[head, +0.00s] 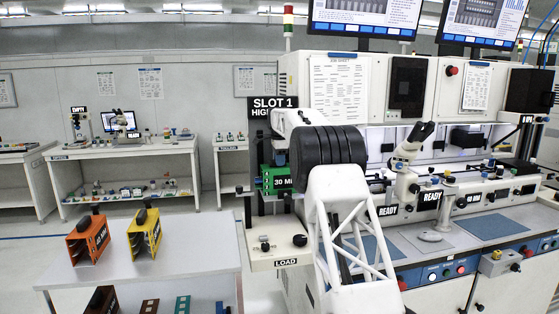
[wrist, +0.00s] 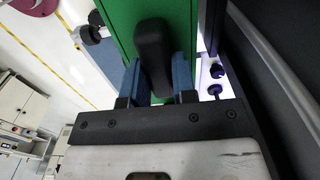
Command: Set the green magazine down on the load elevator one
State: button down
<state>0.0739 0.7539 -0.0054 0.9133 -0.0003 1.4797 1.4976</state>
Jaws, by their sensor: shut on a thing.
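The green magazine (head: 274,179) carries a label that partly reads "30 M" and stands at the load side of the machine, partly hidden behind my arm. In the wrist view the green magazine (wrist: 118,25) fills the top middle, with its dark handle (wrist: 153,55) between my fingers. My gripper (wrist: 158,78) is shut on that handle. I cannot tell whether the magazine's base touches a support.
Free floor lies behind the table.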

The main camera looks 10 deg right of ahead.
jog(key=c, duration=0.8)
grip_release()
jog(key=shift+c, duration=0.2)
jog(key=shift+f, duration=0.1)
jog(key=shift+r, duration=0.2)
jog(key=shift+r, duration=3.7)
jog(key=shift+s+r, duration=0.1)
